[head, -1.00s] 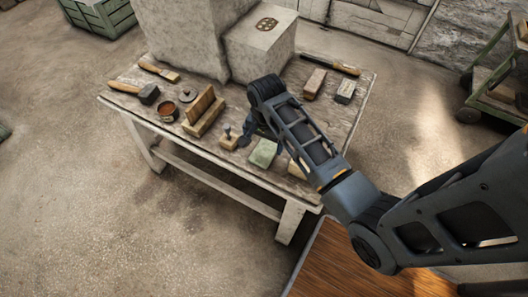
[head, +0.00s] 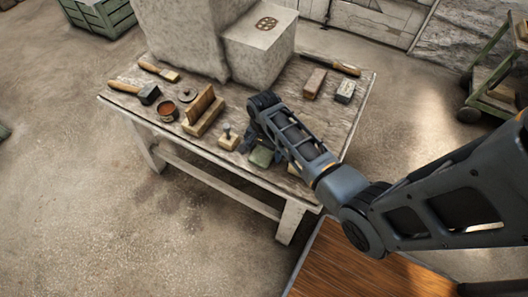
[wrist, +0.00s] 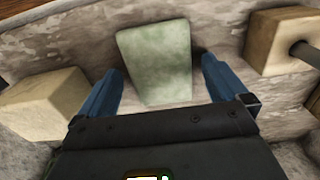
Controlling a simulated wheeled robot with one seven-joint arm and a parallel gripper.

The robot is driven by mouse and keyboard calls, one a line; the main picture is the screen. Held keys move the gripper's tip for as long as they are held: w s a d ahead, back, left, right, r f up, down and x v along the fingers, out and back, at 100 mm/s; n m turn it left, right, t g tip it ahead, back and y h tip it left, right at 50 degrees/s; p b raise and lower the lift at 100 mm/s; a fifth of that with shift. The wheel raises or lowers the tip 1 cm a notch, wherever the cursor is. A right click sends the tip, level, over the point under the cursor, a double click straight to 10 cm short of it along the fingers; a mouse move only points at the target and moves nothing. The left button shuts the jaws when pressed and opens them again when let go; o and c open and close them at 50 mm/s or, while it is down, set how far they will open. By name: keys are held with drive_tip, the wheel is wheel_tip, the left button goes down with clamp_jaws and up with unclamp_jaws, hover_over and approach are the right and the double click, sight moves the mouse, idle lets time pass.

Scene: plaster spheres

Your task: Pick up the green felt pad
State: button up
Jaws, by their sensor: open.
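The green felt pad (head: 262,157) is a pale, worn green rectangular piece lying on the worn whitish table, near its front edge. In the head view my arm partly hides it. In the wrist view the pad (wrist: 155,62) lies between and just beyond the two blue fingers of my gripper (wrist: 160,85). The fingers are apart, one on each side, with nothing held. In the head view the gripper (head: 262,142) is low over the pad and mostly hidden by my arm.
A wooden block with a dark knob (head: 229,138) stands close left of the pad; in the wrist view it is at upper right (wrist: 285,40). A pale block (wrist: 42,103) is close on the other side. Large plaster blocks (head: 260,50) stand at the back of the table (head: 240,165).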

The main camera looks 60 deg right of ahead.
drive_tip(key=c, duration=1)
drive_tip(key=shift+r, duration=0.1)
drive_tip(key=shift+c, duration=0.2)
